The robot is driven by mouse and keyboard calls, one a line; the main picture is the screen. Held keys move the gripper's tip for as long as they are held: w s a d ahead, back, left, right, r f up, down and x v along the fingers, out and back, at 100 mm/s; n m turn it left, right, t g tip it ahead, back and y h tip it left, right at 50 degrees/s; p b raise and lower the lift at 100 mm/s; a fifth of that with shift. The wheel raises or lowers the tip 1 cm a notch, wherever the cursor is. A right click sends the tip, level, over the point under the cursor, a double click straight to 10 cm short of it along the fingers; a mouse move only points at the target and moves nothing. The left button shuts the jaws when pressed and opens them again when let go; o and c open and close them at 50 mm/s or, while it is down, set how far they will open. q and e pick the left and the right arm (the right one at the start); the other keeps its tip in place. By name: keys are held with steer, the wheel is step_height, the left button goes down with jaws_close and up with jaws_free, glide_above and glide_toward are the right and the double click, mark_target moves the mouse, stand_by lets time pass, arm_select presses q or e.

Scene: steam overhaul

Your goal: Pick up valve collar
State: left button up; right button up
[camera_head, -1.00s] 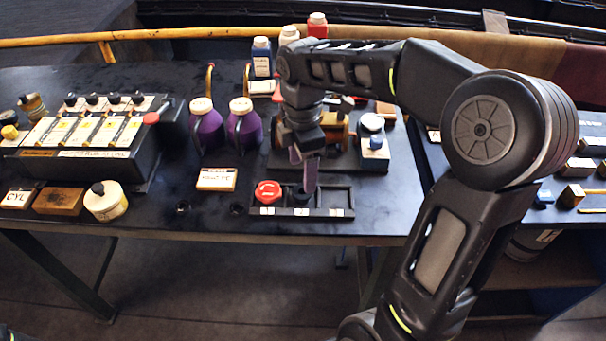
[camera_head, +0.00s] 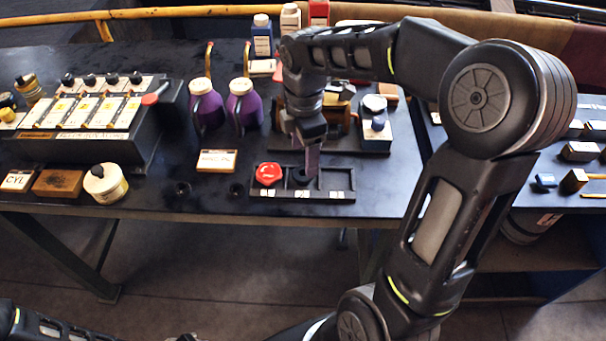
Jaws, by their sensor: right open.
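My right gripper (camera_head: 311,170) reaches down over the small black tray (camera_head: 320,196) near the table's front edge. Its jaws are open, with a finger at the middle compartment. A dark round part (camera_head: 301,177), which may be the valve collar, sits in that compartment, close beside the finger and partly hidden by it. I cannot tell whether they touch. A red knobbed wheel (camera_head: 268,174) sits in the left compartment; the right one looks empty. My left arm shows at the bottom left, but its gripper is out of view.
Behind the tray, a fixture board (camera_head: 376,147) carries brass and white-capped parts. Two purple jugs (camera_head: 206,107) (camera_head: 243,107) stand to the left, behind a labelled block (camera_head: 217,161). A black switch console (camera_head: 95,143) fills the table's left. Bare table lies around two small dark rings (camera_head: 183,188) (camera_head: 236,190).

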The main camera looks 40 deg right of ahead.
steer(key=shift+s+f+p, duration=0.1)
steer(key=shift+f+p, duration=0.35)
steer(key=shift+f, duration=2.2)
jaws_close()
